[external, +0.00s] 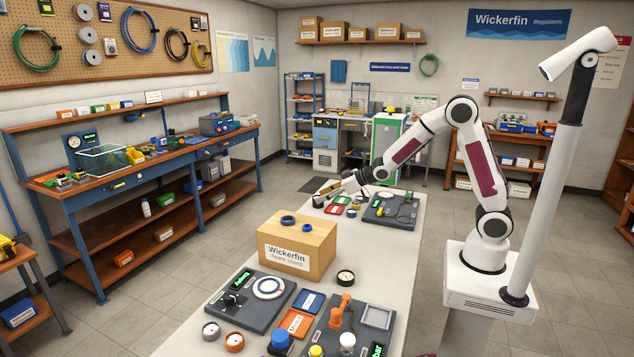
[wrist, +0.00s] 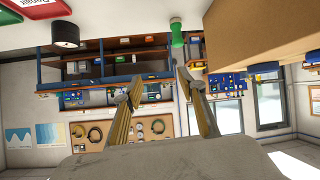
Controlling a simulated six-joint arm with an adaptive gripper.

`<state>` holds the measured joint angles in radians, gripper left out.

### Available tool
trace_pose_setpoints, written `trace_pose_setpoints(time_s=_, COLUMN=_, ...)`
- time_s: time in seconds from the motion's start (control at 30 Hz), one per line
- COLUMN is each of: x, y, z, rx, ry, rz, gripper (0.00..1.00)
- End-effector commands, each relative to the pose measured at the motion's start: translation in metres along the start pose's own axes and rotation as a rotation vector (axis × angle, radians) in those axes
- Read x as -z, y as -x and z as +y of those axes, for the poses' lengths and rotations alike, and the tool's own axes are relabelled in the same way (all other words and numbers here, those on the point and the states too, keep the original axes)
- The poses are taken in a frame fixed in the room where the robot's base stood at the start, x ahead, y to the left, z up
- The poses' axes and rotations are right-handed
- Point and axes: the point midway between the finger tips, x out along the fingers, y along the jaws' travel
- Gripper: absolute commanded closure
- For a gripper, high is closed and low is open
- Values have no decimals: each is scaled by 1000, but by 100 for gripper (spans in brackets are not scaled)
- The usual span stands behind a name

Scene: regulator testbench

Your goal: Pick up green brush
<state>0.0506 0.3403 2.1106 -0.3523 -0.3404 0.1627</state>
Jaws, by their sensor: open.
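My gripper (external: 328,190) is low over the far left part of the white table in the external view. In the wrist view, which is upside down, my gripper's two fingers (wrist: 158,84) are spread apart with nothing between them. A small green object with a pale end (wrist: 176,35), narrow in the middle, shows ahead of the fingertips near the table edge. It may be the green brush, but it is too small to be sure. It is apart from the fingers. I cannot make it out in the external view, where the cardboard box may hide it.
The cardboard box (external: 297,245) stands on the table nearer the external camera; it shows at the wrist view's upper right (wrist: 268,35). A black cylinder (wrist: 65,33) and red and green trays (external: 338,208) are close to my gripper. A grey test panel (external: 390,211) lies beyond.

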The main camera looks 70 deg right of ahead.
Motion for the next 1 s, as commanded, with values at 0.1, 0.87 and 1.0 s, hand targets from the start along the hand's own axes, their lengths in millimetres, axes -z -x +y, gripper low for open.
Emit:
trace_pose_setpoints(time_s=0.1, x=-7, y=-24, z=-4, rx=24, ry=2, rz=25, gripper=59)
trace_pose_setpoints(time_s=0.87, x=-42, y=-110, z=-35, rx=163, ry=-11, rz=171, gripper=59)
trace_pose_setpoints(time_s=1.0, x=-42, y=-110, z=-36, rx=163, ry=-11, rz=171, gripper=59)
